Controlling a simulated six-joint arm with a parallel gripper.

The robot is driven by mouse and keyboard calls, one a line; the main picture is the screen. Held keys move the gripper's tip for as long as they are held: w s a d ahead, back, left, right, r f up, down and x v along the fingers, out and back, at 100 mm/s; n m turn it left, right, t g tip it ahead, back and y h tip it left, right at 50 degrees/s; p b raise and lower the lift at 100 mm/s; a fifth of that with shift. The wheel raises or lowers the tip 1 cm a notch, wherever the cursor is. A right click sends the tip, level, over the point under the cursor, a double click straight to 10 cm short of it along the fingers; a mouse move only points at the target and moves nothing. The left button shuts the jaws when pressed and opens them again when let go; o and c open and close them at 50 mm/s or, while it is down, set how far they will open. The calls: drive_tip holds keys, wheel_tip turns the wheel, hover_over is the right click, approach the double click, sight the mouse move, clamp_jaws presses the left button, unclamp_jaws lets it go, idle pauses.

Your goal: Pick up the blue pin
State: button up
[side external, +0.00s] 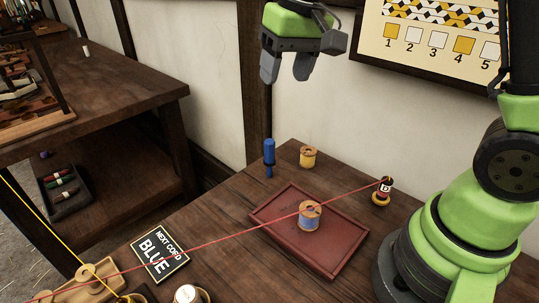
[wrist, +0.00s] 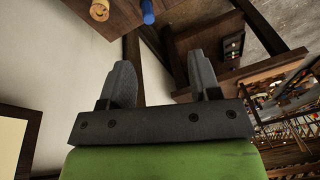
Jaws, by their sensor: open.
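The blue pin (side external: 269,153) stands upright near the back left edge of the table in the side view. It also shows at the top of the wrist view (wrist: 148,11), cut off by the frame edge. My gripper (side external: 287,77) is open and empty, high above the table and well above the pin. Its two grey fingers (wrist: 161,80) are spread apart in the wrist view, with nothing between them.
A yellow spool (side external: 308,157) stands right of the pin. A red tray (side external: 283,245) holds a blue-wound spool (side external: 309,219). A red cord (side external: 240,237) runs across to a bobbin marked D (side external: 384,187). A sign (side external: 159,252) reads "NEXT CORD BLUE".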

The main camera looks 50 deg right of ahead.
drive_tip(key=g, duration=0.2)
approach(269, 141)
drive_tip(key=shift+s+a+f+h, duration=0.1)
drive_tip(key=shift+s+a+h, duration=0.2)
drive_tip(key=shift+a, duration=0.35)
drive_tip(key=f, duration=0.4)
drive_tip(key=w+f, duration=0.1)
drive_tip(key=f, duration=0.2)
drive_tip(key=shift+d, duration=0.2)
wheel_tip(269, 141, down, 6)
drive_tip(key=shift+d+r, duration=0.15)
drive_tip(key=shift+r, duration=0.05)
drive_tip(key=shift+c, duration=0.2)
drive_tip(key=c, duration=1)
